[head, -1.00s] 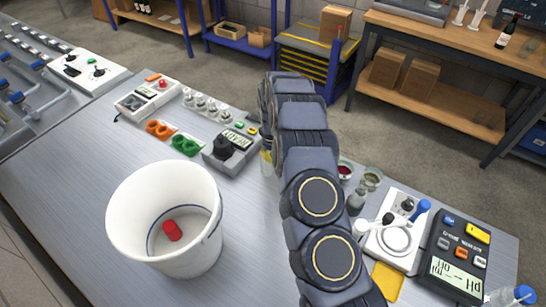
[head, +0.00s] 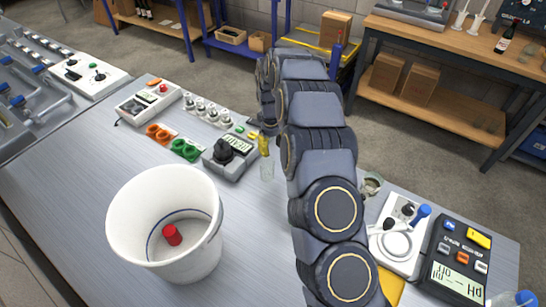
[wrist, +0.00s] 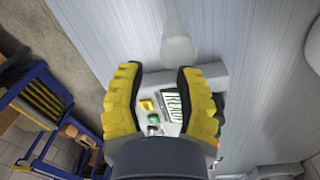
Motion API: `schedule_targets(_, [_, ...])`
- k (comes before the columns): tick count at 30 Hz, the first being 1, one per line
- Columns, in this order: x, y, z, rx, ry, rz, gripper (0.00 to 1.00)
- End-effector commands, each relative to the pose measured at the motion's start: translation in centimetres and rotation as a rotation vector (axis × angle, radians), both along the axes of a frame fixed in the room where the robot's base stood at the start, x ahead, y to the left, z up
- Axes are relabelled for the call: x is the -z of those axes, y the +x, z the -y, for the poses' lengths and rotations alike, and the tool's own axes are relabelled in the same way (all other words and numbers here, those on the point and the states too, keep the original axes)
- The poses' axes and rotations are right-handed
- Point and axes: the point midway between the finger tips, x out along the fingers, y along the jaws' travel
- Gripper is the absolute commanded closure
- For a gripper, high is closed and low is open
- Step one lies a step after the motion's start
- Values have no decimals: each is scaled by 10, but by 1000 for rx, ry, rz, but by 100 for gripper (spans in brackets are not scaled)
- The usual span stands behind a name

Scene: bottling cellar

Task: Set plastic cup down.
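A clear plastic cup (head: 267,167) appears to stand on the grey bench beside the control box with the dark knob (head: 224,153). It also shows in the wrist view as a pale translucent shape (wrist: 178,46) just beyond the fingertips. My gripper (wrist: 160,72) is open, its two yellow-and-black fingers apart with nothing held between them. The gripper is apart from the cup. In the head view my arm hides most of the gripper; one yellow fingertip shows just above the cup.
A white bucket (head: 122,222) with a red object (head: 172,235) inside stands at the front left. Orange (head: 158,133) and green (head: 185,150) parts lie behind it. A glass (head: 371,186), a stirrer (head: 396,241) and a pH meter (head: 458,258) stand right of my arm.

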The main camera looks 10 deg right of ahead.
Motion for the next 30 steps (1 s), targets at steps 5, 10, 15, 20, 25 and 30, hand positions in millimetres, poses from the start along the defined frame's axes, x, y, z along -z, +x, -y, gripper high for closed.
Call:
schedule_targets(5, [-37,0,-2,0,1,6,66])
schedule_targets(10, [-48,-1,-2,0,1,2,66])
schedule_targets(15, [-64,-11,-6,10,11,1,66])
schedule_targets(20, [-108,-51,-15,46,37,-17,66])
schedule_targets(25, [-155,-118,-22,104,52,-54,66])
schedule_targets(30, [-189,-193,-23,174,51,-84,66])
